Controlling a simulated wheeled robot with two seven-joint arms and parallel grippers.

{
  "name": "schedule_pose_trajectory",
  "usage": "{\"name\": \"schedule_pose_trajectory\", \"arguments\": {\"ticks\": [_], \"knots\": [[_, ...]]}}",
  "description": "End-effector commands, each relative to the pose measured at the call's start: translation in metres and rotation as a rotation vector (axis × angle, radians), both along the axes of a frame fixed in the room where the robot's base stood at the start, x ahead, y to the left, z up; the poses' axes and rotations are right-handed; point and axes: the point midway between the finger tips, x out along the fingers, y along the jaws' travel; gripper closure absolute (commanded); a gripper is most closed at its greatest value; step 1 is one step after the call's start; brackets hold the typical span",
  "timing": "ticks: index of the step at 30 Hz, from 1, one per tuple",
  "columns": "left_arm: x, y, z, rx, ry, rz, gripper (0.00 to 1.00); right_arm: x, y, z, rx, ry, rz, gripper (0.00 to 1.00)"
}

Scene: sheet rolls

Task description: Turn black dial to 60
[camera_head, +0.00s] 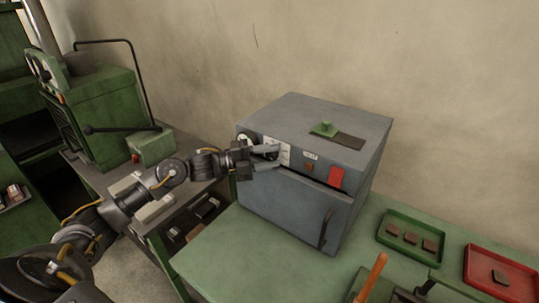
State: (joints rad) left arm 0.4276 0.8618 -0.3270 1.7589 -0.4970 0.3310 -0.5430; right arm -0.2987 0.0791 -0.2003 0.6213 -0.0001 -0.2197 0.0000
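A grey box-shaped oven (290,205) stands on the green table. Its upper front panel carries a round pale dial or gauge (244,138) at the left end, partly behind my gripper, and a white scale plate (286,153). My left gripper (275,157) is at the panel, over the scale plate, with its two fingers visibly spread apart. I cannot make out the black dial or its setting; the fingers cover that part of the panel. Whether the fingers touch anything is unclear. My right gripper is not in view.
A red switch (336,177) sits right on the panel; the oven door handle (325,228) is below. A green tray (396,252) and a red tray (475,269) hold dark pieces. Green machinery (100,105) stands at left.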

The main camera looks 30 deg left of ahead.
Motion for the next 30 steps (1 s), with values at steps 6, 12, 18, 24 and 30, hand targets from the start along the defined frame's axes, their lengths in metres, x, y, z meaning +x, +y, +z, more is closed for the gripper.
{"name": "schedule_pose_trajectory", "arguments": {"ticks": [6,12,18,24,30], "knots": [[0.000,0.000,0.000,0.000,0.000,0.001,0.71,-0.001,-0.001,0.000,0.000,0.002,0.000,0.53],[0.000,0.001,0.000,0.000,0.000,0.001,0.92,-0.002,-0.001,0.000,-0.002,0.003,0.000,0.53],[0.000,0.001,-0.001,-0.022,0.004,0.002,0.92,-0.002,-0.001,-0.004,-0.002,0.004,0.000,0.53],[0.000,0.000,-0.004,-0.108,0.016,0.001,0.92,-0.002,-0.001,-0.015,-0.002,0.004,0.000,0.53],[0.000,0.000,-0.006,-0.267,0.038,0.001,0.92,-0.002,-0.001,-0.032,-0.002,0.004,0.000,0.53]]}}
